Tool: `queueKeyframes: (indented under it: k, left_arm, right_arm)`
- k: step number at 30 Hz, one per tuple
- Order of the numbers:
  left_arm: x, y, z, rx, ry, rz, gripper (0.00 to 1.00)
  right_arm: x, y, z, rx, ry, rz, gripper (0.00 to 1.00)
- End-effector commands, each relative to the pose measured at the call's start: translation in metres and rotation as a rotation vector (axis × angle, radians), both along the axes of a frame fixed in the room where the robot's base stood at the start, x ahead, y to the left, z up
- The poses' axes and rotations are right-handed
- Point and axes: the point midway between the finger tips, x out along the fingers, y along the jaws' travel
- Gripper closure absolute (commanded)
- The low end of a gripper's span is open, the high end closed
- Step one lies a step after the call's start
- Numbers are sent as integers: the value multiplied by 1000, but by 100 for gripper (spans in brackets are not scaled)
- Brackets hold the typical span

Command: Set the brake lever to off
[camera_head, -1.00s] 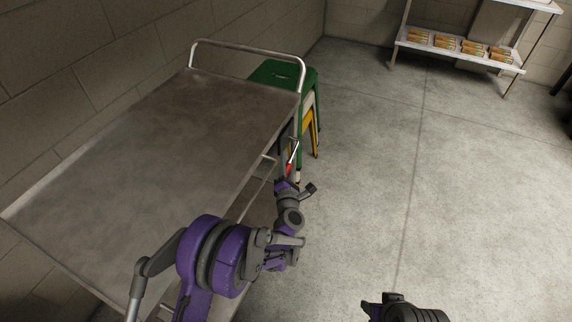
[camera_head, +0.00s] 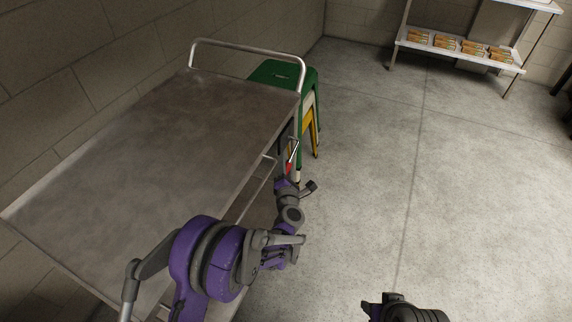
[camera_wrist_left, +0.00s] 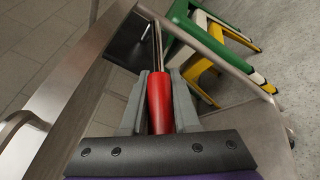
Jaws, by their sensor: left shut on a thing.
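The brake lever has a red grip (camera_wrist_left: 160,103) and a metal rod; it is mounted at the side of the steel trolley. It also shows in the head view as a small red and silver lever (camera_head: 290,165) beside the trolley's edge. My left gripper (camera_wrist_left: 160,90) is shut on the red grip, with one grey finger on each side of it. In the head view my left gripper (camera_head: 292,182) is at the lever's lower end, its fingertips small and hard to make out. My right arm shows only as a dark part at the bottom edge; its fingers cannot be made out.
The steel trolley top (camera_head: 150,130) is bare and has a raised rail (camera_head: 245,47) at its far end. Stacked stools, green on top (camera_head: 285,75), stand close behind the lever. A shelf (camera_head: 460,50) with several packs stands at the back right. The floor to the right is clear.

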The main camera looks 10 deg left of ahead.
Motion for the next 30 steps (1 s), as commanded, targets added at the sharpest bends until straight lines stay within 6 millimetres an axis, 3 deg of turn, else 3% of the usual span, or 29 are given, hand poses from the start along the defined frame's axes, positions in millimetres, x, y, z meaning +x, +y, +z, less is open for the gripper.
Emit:
queueKeyframes:
  k: [10, 23, 24, 28, 30]
  left_arm:
    - [-4, 2, 16, 51, 163, 0, 100]
    - [-5, 1, 18, 61, 186, -3, 100]
    - [-5, 2, 18, 61, 186, -3, 63]
    - [-5, 1, 18, 61, 185, -4, 40]
    - [-5, 1, 18, 61, 185, -4, 40]
  right_arm:
    - [0, 0, -10, 0, 3, 0, 50]
    - [0, 0, -10, 0, 4, 0, 50]
    - [0, 0, -10, 0, 4, 0, 50]
    - [0, 0, -10, 0, 4, 0, 50]
    - [0, 0, -10, 0, 4, 0, 50]
